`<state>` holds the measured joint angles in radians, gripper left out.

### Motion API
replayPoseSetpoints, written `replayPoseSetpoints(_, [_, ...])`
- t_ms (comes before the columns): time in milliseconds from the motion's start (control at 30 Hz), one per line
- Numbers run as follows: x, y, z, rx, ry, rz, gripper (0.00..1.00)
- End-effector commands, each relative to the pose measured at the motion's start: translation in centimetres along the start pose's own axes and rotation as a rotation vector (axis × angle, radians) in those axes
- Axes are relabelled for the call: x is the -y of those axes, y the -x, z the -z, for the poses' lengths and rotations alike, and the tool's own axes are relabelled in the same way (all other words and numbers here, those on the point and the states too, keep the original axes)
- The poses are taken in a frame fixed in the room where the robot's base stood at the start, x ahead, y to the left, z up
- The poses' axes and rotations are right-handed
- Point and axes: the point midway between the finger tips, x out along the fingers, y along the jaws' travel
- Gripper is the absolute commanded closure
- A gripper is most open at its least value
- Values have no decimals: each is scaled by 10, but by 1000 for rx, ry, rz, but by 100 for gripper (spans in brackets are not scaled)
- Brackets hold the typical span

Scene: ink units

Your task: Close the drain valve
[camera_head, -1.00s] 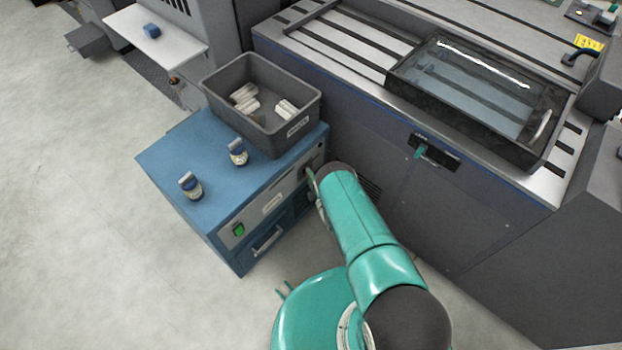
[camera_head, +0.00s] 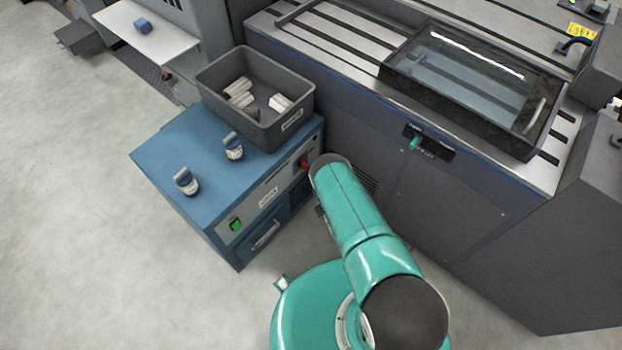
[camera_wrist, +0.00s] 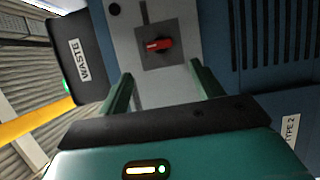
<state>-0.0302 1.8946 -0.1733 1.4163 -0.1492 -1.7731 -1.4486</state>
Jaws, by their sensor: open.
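A red knob (camera_head: 303,163) sits on the front of the blue cabinet (camera_head: 180,150), near its upper right corner. It also shows in the wrist view as a red handle (camera_wrist: 157,44) on a dark square plate. I cannot read a label that names it as the drain valve. My gripper (camera_wrist: 161,70) is open and empty, its two green fingers on either side of the knob in the picture, short of it and apart from it. In the head view my arm mostly hides the gripper.
A grey waste bin (camera_head: 214,96) with pale pieces and two small capped jars (camera_head: 186,181) stand on the cabinet. A green lever (camera_head: 415,142) is on the grey machine's side to the right. A clear-lidded tray (camera_head: 400,73) lies above it. Open floor is at left.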

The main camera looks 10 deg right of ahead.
Motion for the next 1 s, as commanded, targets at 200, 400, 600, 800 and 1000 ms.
replayPoseSetpoints(200, [1, 36, 0, 0, 0, 2, 34])
replayPoseSetpoints(400, [0, 46, 0, 0, 0, 0, 34])
replayPoseSetpoints(600, [0, 46, 0, 0, 0, 0, 34])
replayPoseSetpoints(800, [0, 46, 0, 0, 0, 0, 34])
replayPoseSetpoints(1000, [0, 46, 0, 0, 0, 0, 34])
